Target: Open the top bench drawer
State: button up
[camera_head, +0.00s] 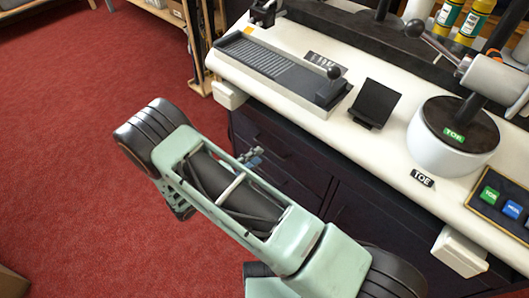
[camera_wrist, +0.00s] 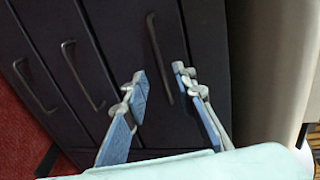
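The top bench drawer (camera_wrist: 187,25) is the dark front nearest the pale bench top in the wrist view, and it looks shut and flush. Its thin curved bar handle (camera_wrist: 153,42) runs between the fingers of my gripper (camera_wrist: 160,73) as seen from the wrist. My gripper is open, with one blue-grey finger on each side of the handle. I see no clear contact, and the depth gap to the handle is hard to judge. In the head view my gripper (camera_head: 251,158) is a small bluish shape at the dark cabinet (camera_head: 335,180), largely hidden by my arm.
Two lower drawer handles (camera_wrist: 77,75) (camera_wrist: 28,88) show left in the wrist view. The pale bench top (camera_head: 385,150) overhangs the cabinet and carries a grey slotted device (camera_head: 265,58), a black stand (camera_head: 375,100) and a white round pot (camera_head: 440,150).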

jog(key=x, duration=0.5)
jog(key=shift+b, duration=0.4)
grip_shut()
